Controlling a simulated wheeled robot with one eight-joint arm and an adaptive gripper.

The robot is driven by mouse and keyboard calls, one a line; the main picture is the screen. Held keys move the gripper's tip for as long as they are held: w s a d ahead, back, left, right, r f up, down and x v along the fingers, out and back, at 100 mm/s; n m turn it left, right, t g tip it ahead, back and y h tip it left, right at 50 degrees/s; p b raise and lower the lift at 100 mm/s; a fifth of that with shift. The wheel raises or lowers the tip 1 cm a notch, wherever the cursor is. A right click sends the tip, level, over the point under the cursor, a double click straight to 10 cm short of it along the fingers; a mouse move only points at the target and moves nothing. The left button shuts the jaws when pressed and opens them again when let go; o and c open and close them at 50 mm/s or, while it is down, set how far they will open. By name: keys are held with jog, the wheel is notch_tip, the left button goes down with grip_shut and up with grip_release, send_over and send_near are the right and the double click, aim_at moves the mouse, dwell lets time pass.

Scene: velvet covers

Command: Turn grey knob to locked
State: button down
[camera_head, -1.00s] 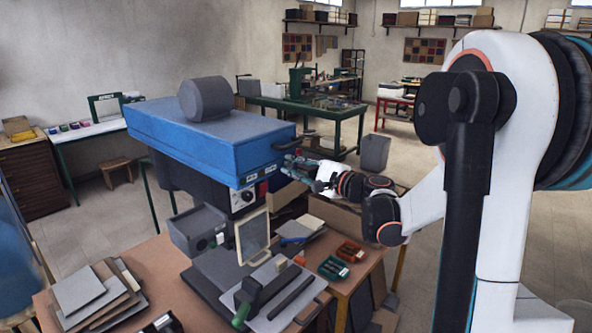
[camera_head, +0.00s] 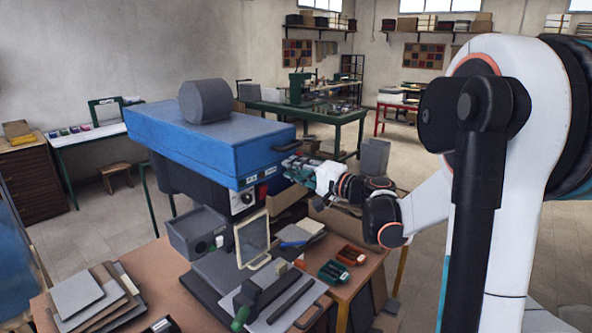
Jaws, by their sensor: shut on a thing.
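A blue press-like machine (camera_head: 200,140) with a large grey cylinder (camera_head: 206,101) on top stands at the centre left. Its dark front panel carries a small white-faced dial (camera_head: 246,198) and a red switch (camera_head: 263,190). My gripper (camera_head: 292,165) reaches in from the right to the machine's right front corner, just below a black handle (camera_head: 284,145). It is shut, with its fingertips against a small greyish part there. This seems to be the grey knob, mostly hidden by the fingers. I cannot read its position or any lock mark.
Below is a brown worktable with a grey bin (camera_head: 199,233), a framed panel (camera_head: 252,238), a black tool with a green handle (camera_head: 246,300), and red (camera_head: 351,255) and green (camera_head: 333,272) trays. Stacked boards (camera_head: 88,295) lie at left. Open floor lies behind my arm.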

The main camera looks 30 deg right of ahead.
dwell(0.4)
jog(key=c, duration=1.4)
grip_release()
jog(key=v, duration=1.2)
